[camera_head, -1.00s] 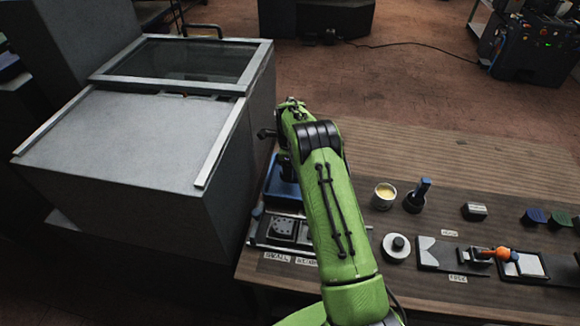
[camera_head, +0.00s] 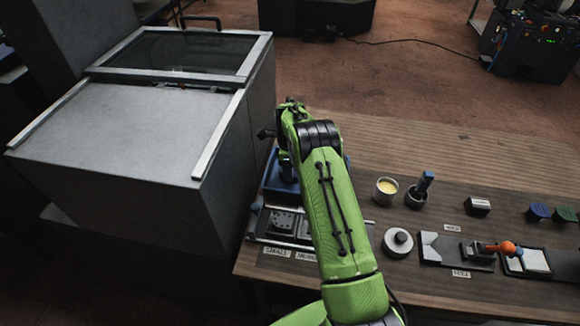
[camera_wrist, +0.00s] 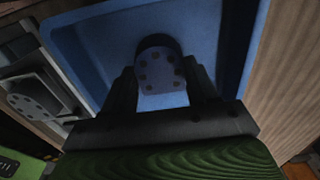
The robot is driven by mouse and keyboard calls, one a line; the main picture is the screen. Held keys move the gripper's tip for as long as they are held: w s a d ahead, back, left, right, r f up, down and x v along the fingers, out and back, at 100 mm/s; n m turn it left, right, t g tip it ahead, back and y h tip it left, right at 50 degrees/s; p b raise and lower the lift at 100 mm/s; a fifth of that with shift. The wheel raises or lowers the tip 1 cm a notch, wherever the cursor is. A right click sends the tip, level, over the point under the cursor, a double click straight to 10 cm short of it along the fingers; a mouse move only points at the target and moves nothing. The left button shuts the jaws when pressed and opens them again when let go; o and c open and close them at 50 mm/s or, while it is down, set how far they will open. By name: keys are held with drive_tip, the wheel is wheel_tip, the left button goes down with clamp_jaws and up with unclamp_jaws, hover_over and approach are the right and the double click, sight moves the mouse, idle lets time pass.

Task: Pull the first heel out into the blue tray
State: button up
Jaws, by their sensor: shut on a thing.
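In the wrist view my gripper (camera_wrist: 163,88) is shut on a dark, rounded heel (camera_wrist: 155,66) with several small round marks on its face. The heel is between the two fingers, over the inside of the blue tray (camera_wrist: 85,50). I cannot tell whether the heel touches the tray floor. In the head view the blue tray (camera_head: 272,180) shows only in part, as my green arm covers much of it. The gripper's fingertips and the heel are hidden there.
A metal fixture with a dotted plate (camera_head: 284,222) lies in front of the tray, near labels. A large grey cabinet (camera_head: 130,140) stands close on the left. To the right are a tin of yellow stuff (camera_head: 386,190), a blue-handled tool (camera_head: 424,184) and a round weight (camera_head: 398,241).

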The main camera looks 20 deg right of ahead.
idle(0.3)
drive_tip(key=o, duration=1.4)
drive_tip(key=shift+r, duration=0.1)
drive_tip(key=shift+r+p, duration=2)
drive_tip(key=shift+r, duration=1.5)
